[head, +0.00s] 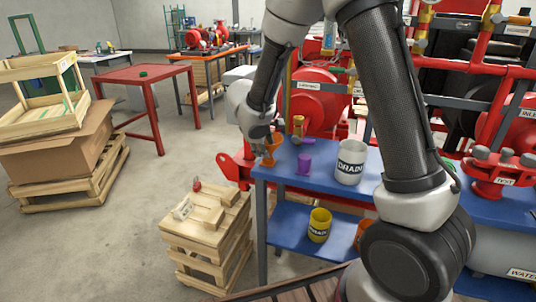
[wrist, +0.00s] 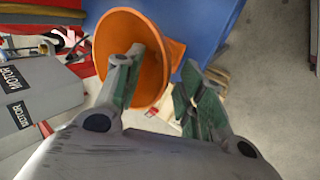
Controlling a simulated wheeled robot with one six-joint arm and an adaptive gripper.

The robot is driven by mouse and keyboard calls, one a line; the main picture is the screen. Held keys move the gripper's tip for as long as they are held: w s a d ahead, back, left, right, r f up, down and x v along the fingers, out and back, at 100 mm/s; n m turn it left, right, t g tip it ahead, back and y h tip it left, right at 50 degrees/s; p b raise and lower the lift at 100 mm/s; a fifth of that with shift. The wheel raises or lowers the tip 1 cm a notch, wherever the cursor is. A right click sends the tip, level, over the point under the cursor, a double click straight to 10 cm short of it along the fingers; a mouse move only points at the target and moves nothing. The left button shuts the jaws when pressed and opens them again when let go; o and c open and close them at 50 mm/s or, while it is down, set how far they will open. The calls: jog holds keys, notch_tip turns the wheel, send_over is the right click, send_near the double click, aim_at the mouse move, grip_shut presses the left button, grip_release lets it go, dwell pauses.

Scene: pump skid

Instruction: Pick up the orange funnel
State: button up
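The orange funnel (head: 271,151) stands at the left corner of the blue table's top (head: 322,180) in the head view. In the wrist view the funnel (wrist: 148,75) shows its wide round mouth towards the camera. My gripper (wrist: 164,58) is open, with a clear gap between its fingers. The left finger overlaps the funnel's mouth and the right finger lies outside its rim; I cannot tell whether either touches it. In the head view my gripper (head: 264,139) is right at the funnel and partly covers it.
A purple object (head: 304,164) and a white DRAIN container (head: 351,162) stand on the tabletop right of the funnel. A yellow container (head: 319,225) is on the lower shelf. A pallet stack (head: 205,238) with small blocks stands front left. Red pump pipework is behind.

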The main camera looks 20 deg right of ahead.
grip_shut()
notch_tip(320, 180, up, 10)
jog(key=shift+r, duration=0.1)
dwell(0.5)
jog(key=shift+a, duration=0.1)
